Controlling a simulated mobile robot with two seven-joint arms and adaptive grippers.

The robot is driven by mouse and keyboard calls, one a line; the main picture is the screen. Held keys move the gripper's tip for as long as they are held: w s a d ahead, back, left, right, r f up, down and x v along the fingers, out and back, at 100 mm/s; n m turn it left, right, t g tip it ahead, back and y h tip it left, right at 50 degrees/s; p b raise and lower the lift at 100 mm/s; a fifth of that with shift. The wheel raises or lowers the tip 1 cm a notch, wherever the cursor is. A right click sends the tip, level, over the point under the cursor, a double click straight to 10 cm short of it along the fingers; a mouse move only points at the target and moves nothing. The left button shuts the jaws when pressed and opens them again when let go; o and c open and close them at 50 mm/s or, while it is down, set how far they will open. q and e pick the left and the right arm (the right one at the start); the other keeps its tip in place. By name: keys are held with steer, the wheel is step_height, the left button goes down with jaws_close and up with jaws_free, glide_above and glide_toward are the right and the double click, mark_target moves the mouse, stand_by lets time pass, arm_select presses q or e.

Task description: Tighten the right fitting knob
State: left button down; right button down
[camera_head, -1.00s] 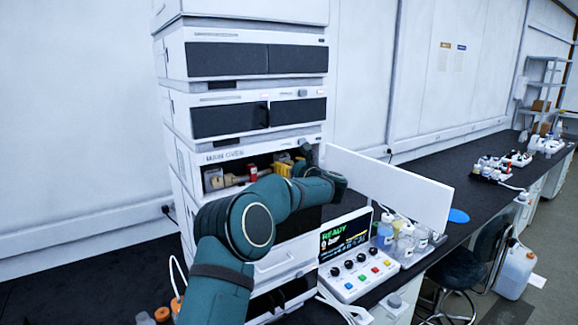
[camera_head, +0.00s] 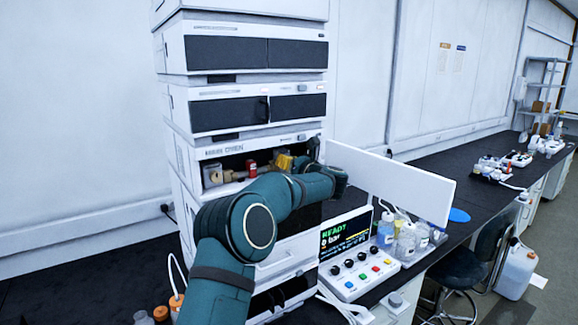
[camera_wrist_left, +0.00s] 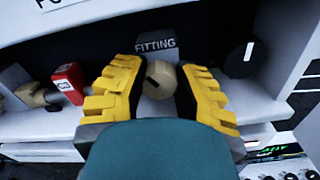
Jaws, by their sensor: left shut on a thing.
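The right fitting knob (camera_wrist_left: 160,80) is tan and faceted with a dark line on its face. It sits under a grey block marked FITTING (camera_wrist_left: 155,48) in the left wrist view. My left gripper (camera_wrist_left: 158,88) has yellow ribbed fingers on both sides of the knob and is shut on it. In the head view the gripper's yellow fingers (camera_head: 285,161) are inside the open oven bay, and the knob is hidden there. Another tan fitting (camera_wrist_left: 30,95) lies to the left, beside a red block (camera_wrist_left: 69,82). My right gripper is not in view.
A black knob (camera_wrist_left: 244,57) stands close to the right of the gripper. The white open door (camera_head: 390,180) extends right of the bay. The control panel (camera_head: 347,258) and bottles (camera_head: 405,238) stand below it.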

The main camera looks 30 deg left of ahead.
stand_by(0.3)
arm_select(q)
steer(key=c, duration=0.9)
jaws_free()
steer(key=v, duration=1.2)
